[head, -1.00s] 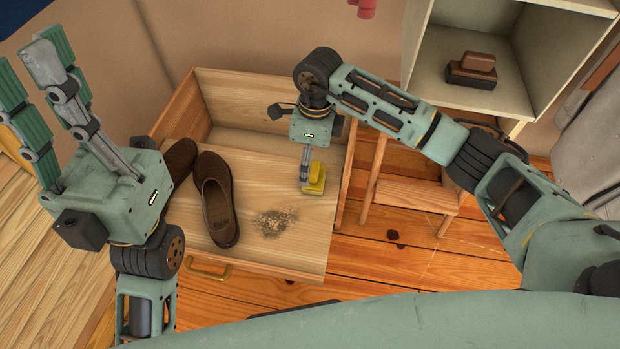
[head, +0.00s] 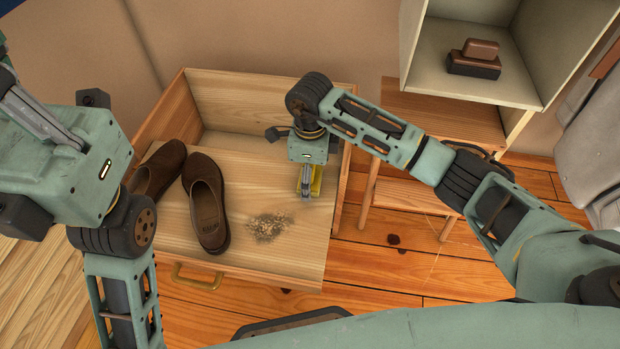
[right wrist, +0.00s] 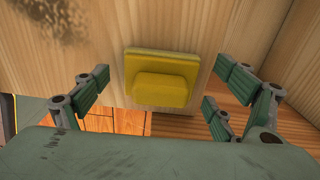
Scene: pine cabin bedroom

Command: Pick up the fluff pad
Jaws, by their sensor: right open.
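The fluff pad is a yellow block with a raised grip (right wrist: 162,85). It lies on the pale wood surface in the open drawer, near its right side. In the head view the pad (head: 317,180) is partly hidden by my right gripper (head: 306,194). In the right wrist view my right gripper (right wrist: 160,92) is open, its fingers on both sides of the pad, with gaps between. My left gripper (head: 40,120) is at the left edge of the head view, its fingertips cut off, so its opening cannot be judged.
Brown shoes (head: 207,205) and a patch of crumbs or dirt (head: 268,228) lie left of the pad in the drawer (head: 175,112). A wooden step stool (head: 415,195) stands right of the drawer. A brown brush-like block (head: 474,64) sits in the pale shelf unit.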

